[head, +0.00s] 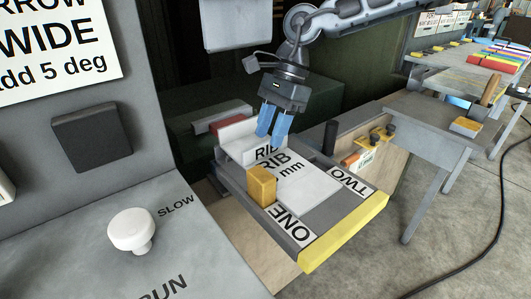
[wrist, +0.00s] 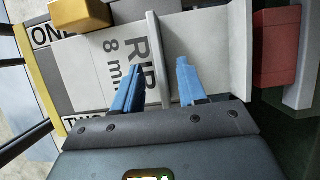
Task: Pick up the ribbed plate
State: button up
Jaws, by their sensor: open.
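The ribbed plate (head: 310,190) is light grey, marked "RIB 8 mm", and lies flat on a grey bed with a yellow front edge. It also shows in the wrist view (wrist: 85,75), where its thin upright rib (wrist: 153,45) crosses the plate. My gripper (head: 272,132) points down at the plate's far part, its two blue fingers apart. In the wrist view my gripper (wrist: 160,66) has one finger on each side of the rib, with visible gaps. I cannot tell exactly how far down the fingertips reach. The gripper holds nothing.
A yellow block (head: 262,185) stands at the plate's near left edge. A red block (wrist: 275,45) sits beyond the plate's far end. Labels ONE (head: 292,230) and TWO (head: 353,181) mark the bed's front corners. A grey panel with a white knob (head: 132,230) stands left.

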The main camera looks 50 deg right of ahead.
aim_at(266, 150)
jog(key=shift+x, duration=1.1)
grip_shut()
dwell(0.6)
